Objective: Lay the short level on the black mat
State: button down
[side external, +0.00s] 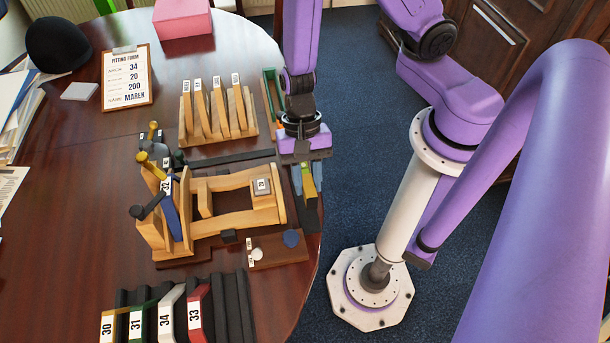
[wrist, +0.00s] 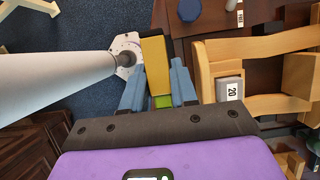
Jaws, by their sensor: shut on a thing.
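My gripper (side external: 308,184) is over the right edge of the table, pointing down. Its blue fingers are shut on the short level (side external: 309,188), a small yellow bar with a green part. In the wrist view the level (wrist: 155,58) sits between the two fingers (wrist: 158,85), its yellow end reaching past the fingertips.
Left of my gripper stands a wooden saddle frame (side external: 235,220) with a grey block marked 20 (wrist: 229,89). A wooden rack (side external: 217,130) and a green tray (side external: 271,97) stand behind. Numbered pieces (side external: 172,315) stand in front. A blue disc (side external: 291,238) lies nearby.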

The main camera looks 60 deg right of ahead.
send_over(307, 217)
jog(key=d, duration=0.1)
jog(key=shift+w+d+f, duration=0.1)
jog(key=shift+w+f, duration=0.15)
jog(key=shift+f, duration=1.2)
jog(key=shift+w+f, duration=0.2)
jog(key=shift+f, duration=1.25)
jog(key=shift+f, duration=1.6)
dwell(0.6)
jog(key=shift+c, duration=2)
grip_release()
jog(key=shift+w, duration=0.1)
jog(key=shift+r, duration=2.55)
